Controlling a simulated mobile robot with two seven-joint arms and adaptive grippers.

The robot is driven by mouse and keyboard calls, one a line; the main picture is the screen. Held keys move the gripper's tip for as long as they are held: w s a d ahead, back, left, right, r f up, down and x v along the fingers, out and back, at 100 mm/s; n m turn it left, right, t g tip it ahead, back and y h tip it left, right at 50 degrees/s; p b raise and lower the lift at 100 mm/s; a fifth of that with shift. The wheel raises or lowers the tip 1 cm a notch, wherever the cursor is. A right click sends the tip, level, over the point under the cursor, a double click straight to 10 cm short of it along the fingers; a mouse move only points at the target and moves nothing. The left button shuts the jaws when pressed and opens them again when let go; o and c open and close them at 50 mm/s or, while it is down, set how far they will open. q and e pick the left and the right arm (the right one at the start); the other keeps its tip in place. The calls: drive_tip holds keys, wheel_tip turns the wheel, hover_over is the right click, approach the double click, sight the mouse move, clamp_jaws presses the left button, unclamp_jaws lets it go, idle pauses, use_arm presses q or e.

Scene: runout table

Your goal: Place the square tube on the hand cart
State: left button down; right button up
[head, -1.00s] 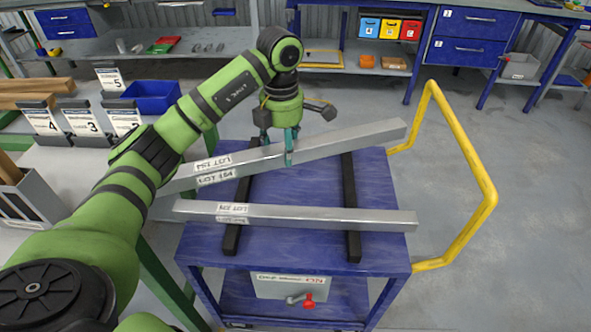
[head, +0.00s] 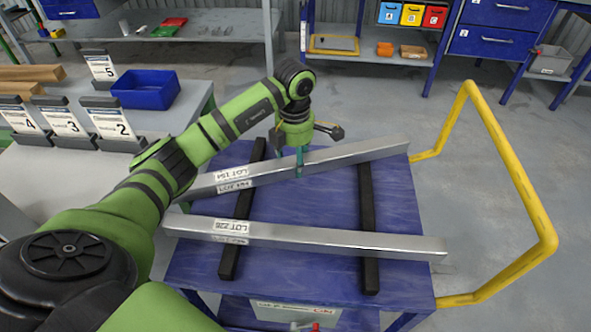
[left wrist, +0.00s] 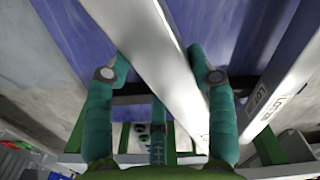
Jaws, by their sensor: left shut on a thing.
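A long grey square tube (head: 345,157) marked LOT 154 lies slantwise across the far part of the blue hand cart (head: 310,203). My left gripper (head: 289,162) is shut on it near its middle, from above. In the left wrist view the tube (left wrist: 150,55) runs between the two fingers (left wrist: 158,60). I cannot tell whether it touches the dark bearers below. A second square tube (head: 330,240), marked LOT 226, rests across both bearers nearer to me, apart from the held one. My right gripper is not in view.
Two dark bearers (head: 369,205) (head: 232,250) lie on the cart top. The cart's yellow handle (head: 535,215) stands at the right. At the left is a table with a blue bin (head: 145,90) and numbered signs (head: 62,122). Open floor lies behind the cart.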

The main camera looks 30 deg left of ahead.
sight(295, 169)
use_arm(q)
wheel_tip(295, 169, down, 4)
drive_tip(key=shift+r, duration=0.25)
drive_tip(key=shift+w+f, duration=0.1)
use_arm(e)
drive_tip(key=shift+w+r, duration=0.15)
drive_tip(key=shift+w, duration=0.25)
use_arm(q)
drive_tip(key=shift+f, duration=0.1)
drive_tip(key=shift+c, duration=2.1)
unclamp_jaws()
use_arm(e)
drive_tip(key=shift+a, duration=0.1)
